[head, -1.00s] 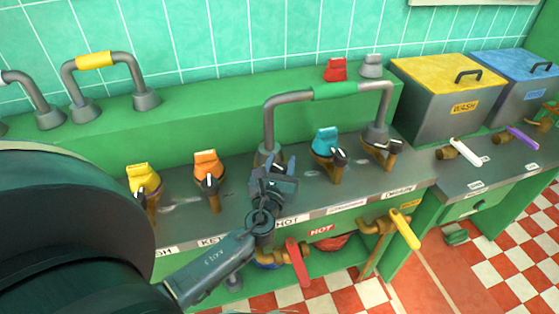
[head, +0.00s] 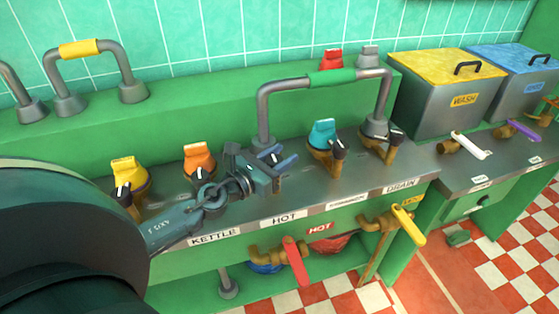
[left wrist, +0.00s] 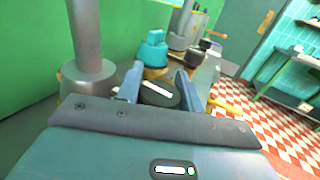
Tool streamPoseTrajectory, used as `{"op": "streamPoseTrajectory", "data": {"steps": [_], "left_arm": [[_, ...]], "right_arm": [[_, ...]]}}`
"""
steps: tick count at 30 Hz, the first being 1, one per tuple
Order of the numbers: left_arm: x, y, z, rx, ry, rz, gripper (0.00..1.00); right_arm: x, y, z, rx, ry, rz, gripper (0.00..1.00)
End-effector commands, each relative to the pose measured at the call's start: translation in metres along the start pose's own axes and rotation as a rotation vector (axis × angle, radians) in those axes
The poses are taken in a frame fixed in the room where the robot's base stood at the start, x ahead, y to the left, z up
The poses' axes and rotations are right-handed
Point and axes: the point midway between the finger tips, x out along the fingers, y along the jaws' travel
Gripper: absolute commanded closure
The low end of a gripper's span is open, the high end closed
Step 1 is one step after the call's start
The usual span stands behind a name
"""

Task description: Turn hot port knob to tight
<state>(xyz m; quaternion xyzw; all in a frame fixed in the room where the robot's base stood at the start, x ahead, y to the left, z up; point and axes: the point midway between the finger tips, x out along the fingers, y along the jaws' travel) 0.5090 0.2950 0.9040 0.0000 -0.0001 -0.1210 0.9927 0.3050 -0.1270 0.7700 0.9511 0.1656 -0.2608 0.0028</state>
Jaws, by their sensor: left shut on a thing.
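My left gripper (head: 274,164) reaches in from the left, over the counter behind the HOT label (head: 284,219). In the left wrist view its two fingers (left wrist: 158,88) stand on either side of the hot port knob (left wrist: 159,97), a dark round knob with a white pointer line. The fingers are shut on it. The pointer line lies across the gap between the fingers, sloping slightly down to the right. In the head view the gripper hides most of this knob and its port. My right gripper is not in view.
Capped ports stand along the counter: yellow (head: 128,175), orange (head: 199,160) and teal (head: 324,133). A grey pipe handle with a green grip (head: 333,78) arches close behind my gripper. A red lever (head: 296,262) hangs below. Wash bin (head: 447,105) stands at right.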

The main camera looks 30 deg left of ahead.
Motion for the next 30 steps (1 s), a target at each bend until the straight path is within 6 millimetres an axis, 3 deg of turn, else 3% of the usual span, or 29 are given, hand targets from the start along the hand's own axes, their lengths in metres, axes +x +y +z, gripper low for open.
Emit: {"op": "streamPoseTrajectory", "data": {"steps": [12, 13, 18, 21, 30], "left_arm": [[0.000, 0.000, 0.002, 0.000, -0.002, -0.007, 0.85], [0.000, 0.000, 0.002, 0.000, -0.002, -0.007, 0.60], [0.000, 0.000, 0.001, 0.000, -0.002, -0.006, 0.46], [0.000, 0.000, 0.001, 0.000, -0.001, -0.006, 0.41], [0.000, 0.000, 0.009, 0.001, -0.001, -0.006, 0.41]], "right_arm": [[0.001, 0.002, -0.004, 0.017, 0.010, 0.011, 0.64], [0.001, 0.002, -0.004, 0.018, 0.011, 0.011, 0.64], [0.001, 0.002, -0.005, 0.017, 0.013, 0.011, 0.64], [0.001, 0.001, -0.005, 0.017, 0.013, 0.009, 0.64], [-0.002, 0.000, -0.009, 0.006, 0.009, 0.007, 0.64]]}}
